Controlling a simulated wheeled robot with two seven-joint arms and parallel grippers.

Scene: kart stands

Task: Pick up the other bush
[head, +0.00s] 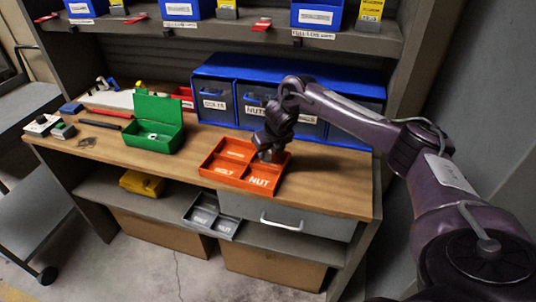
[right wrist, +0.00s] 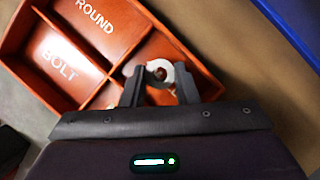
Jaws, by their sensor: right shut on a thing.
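My right gripper (head: 268,154) is over the right part of the orange divided tray (head: 213,176) on the wooden bench. It also shows in the right wrist view (right wrist: 158,76), where its fingers are shut on a pale ring-shaped bush (right wrist: 171,68). The tray's orange floor shows through the bush's hole. The bush is over a tray compartment next to the divider (right wrist: 122,72); whether it touches the tray I cannot tell. The tray (right wrist: 30,62) has compartments marked ROUND and BOLT in the wrist view, and NUT in the head view. My left gripper is not in view.
An open green box (head: 160,152) with small pale pieces inside stands left of the tray. Blue labelled bins (head: 220,75) line the bench's back. A grey drawer (head: 290,213) is under the bench. A shelf (head: 270,40) with blue bins overhangs it. Tools lie at the left end.

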